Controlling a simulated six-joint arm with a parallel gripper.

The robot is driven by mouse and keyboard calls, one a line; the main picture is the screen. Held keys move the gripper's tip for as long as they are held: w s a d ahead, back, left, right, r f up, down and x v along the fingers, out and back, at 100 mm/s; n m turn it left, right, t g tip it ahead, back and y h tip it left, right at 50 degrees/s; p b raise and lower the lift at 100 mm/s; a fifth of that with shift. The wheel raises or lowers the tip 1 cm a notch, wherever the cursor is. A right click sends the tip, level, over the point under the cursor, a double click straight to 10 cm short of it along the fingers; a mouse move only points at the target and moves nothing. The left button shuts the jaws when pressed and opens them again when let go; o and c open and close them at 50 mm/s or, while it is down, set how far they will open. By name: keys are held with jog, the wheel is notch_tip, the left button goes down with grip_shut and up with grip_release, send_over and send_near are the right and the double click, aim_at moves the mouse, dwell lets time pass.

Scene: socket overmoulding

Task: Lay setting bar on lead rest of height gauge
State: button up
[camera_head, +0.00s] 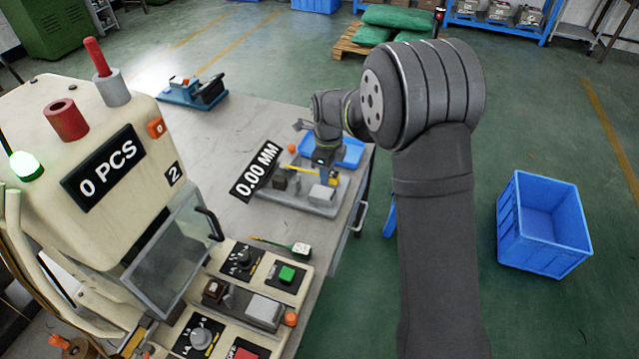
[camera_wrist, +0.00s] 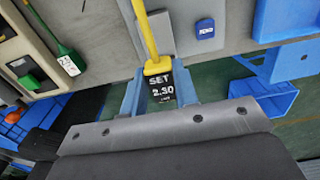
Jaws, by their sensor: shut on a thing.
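The setting bar (camera_wrist: 145,33) is a yellow rod with a black end block marked "SET 2.30". In the wrist view, my gripper (camera_wrist: 159,82) is shut on the black block between two blue fingers. The rod extends away from them, over a grey surface. In the head view, my gripper (camera_head: 325,176) hangs over the height gauge (camera_head: 298,203), a grey base with a "0.00 MM" display at its left. The yellow bar (camera_head: 302,170) shows there above the base. Whether it touches the lead rest cannot be told.
A blue tray (camera_head: 350,150) stands behind the gauge. The moulding machine (camera_head: 80,235) with its control panel is at the left. A green-handled tool with a white tag (camera_head: 301,249) lies near the panel. A blue crate (camera_head: 543,224) stands on the floor at right.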

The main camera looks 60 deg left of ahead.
aim_at(319, 192)
jog(key=shift+s+a+f, duration=0.75)
jog(key=shift+s+f, duration=0.05)
jog(key=shift+f, duration=1.85)
jog(key=shift+f, duration=0.15)
jog(key=o, duration=1)
jog(key=shift+o, duration=0.2)
notch_tip(319, 192, up, 12)
jog(key=shift+r, duration=0.15)
